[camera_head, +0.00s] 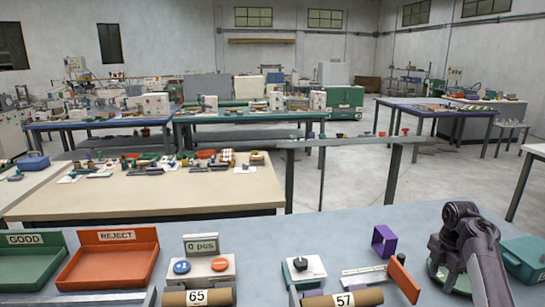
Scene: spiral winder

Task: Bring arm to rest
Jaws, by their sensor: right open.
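My right gripper (462,212) is at the right of the head view, raised above the right end of the grey-blue bench (300,233). Its jaws are open and I see nothing between them. My arm partly covers a round green part (438,275) on the bench. My left gripper is not in view.
Green GOOD (32,262) and orange REJECT (108,257) trays stand at the left. A counter box (202,268), a black-knob box (303,270), brown tubes marked 65 (196,297) and 57 (344,299), a purple frame (384,241) and a green box (525,258) crowd the bench.

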